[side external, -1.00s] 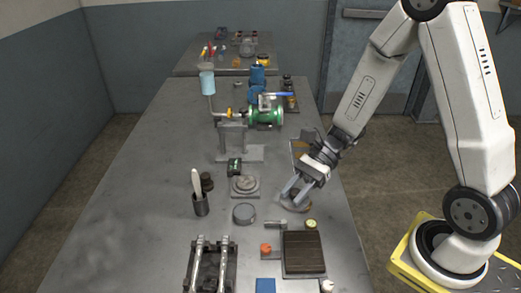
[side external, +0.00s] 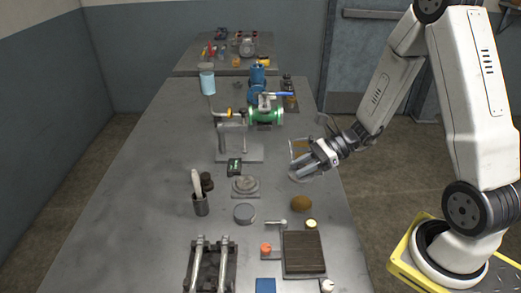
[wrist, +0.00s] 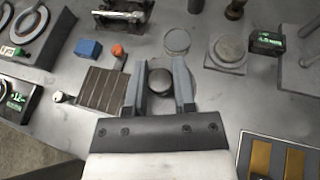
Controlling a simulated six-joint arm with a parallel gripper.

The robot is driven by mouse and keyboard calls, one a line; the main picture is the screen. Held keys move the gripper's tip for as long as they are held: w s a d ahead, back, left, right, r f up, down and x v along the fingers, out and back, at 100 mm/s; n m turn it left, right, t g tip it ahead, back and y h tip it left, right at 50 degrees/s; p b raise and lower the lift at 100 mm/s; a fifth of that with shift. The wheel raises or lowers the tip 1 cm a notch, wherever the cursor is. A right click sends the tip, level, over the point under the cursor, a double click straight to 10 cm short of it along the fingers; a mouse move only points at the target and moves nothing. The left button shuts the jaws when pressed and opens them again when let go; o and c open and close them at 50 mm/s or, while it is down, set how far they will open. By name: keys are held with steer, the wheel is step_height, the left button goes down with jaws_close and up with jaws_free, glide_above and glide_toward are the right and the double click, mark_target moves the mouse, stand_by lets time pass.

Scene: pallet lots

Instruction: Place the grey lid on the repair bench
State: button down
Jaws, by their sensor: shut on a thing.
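My gripper (side external: 300,172) is a little above the right part of the large grey bench (side external: 130,215). It is shut on a round thing, seen as a dark grey disc (wrist: 160,82) between the two fingers in the wrist view; I take this as the grey lid. In the side view the fingers mostly hide it. A second grey bench (side external: 185,68) stands behind the large one. I cannot tell which is the repair bench.
A shallow grey ring-shaped dish (side external: 244,213) and a round grey piece on a plate (side external: 245,186) lie left of my gripper. A dark slatted block (side external: 303,252) is nearer. The left side of the large bench is clear.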

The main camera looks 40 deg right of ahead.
steer(key=w+d+m+t+h, duration=0.1)
steer(key=d+m+t+h, duration=0.1)
steer(key=d, duration=0.5)
steer(key=shift+w+f+m+t+h, duration=0.3)
steer(key=shift+f+m+t, duration=0.15)
steer(key=shift+m+t, duration=0.2)
glide_above(278, 171)
steer(key=shift+s+f, duration=0.2)
steer(key=shift+f, duration=4.45)
steer(key=shift+w+f, duration=0.15)
steer(key=shift+f, duration=0.05)
steer(key=shift+w+f, duration=0.15)
steer(key=shift+f, duration=1.5)
